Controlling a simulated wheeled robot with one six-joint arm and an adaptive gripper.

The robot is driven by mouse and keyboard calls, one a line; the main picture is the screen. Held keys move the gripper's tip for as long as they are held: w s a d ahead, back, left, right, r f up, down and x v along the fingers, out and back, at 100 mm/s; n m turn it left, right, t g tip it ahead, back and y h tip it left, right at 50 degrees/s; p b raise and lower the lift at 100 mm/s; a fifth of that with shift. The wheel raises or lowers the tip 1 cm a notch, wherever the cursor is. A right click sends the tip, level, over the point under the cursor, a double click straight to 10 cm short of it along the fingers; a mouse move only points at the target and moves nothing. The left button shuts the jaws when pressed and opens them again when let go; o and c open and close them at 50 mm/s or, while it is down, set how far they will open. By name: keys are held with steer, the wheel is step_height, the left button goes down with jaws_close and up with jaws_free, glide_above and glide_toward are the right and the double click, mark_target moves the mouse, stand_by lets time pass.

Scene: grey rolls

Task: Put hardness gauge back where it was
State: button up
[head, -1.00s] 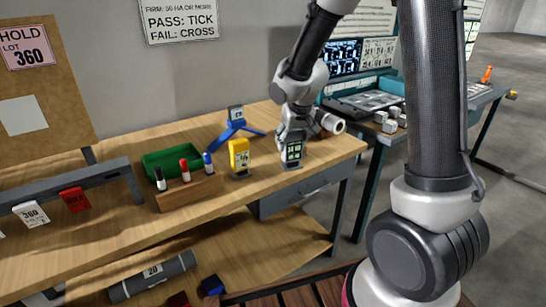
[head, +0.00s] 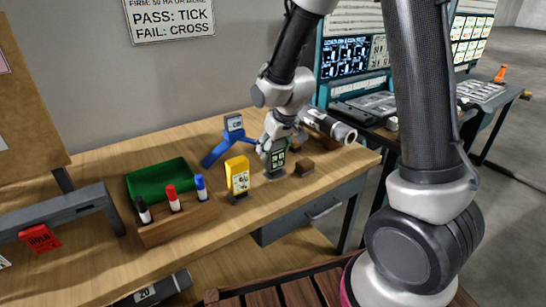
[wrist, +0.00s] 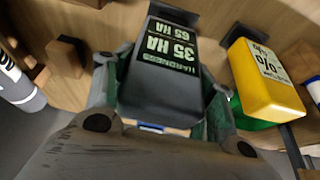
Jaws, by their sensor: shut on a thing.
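The hardness gauge (head: 278,160) is a dark grey block with a green-lettered display reading 35 HA and 65 HA. It is also large in the wrist view (wrist: 160,70), with its lettering upside down. My gripper (head: 272,148) is shut on it, with one finger on each side of its body. The gauge looks upright, low over the bench or on it, to the right of the yellow meter (head: 237,175). A dark foot shows at its end; I cannot tell whether it is touching the bench (head: 215,235).
A blue tripod device (head: 233,124) stands behind the yellow meter. Left are a green tray (head: 160,179) and a wooden marker holder (head: 180,222). A small brown block (head: 304,168) is just right of the gauge, and a grey roll (head: 330,127) lies behind it.

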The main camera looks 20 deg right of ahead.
mark_target(273, 156)
steer(key=shift+f, duration=1.4)
steer(key=o, duration=1)
steer(key=shift+f, duration=0.1)
steer(key=shift+c, duration=0.2)
steer(key=v, duration=1.2)
steer(key=shift+s+d+r, duration=0.1)
steer(key=shift+r, duration=0.15)
steer(key=s+d+r+m, duration=0.1)
steer(key=s+d+r, duration=0.2)
steer(key=s, duration=0.4)
steer(key=s+d+r+m+h, duration=0.1)
steer(key=s+d+r, duration=0.3)
steer(key=s+d, duration=0.2)
steer(key=s+d+r+m, duration=0.1)
steer(key=s+d+r, duration=0.2)
steer(key=s, duration=0.7)
steer(key=shift+d+r+m, duration=0.3)
steer(key=shift+d, duration=0.55)
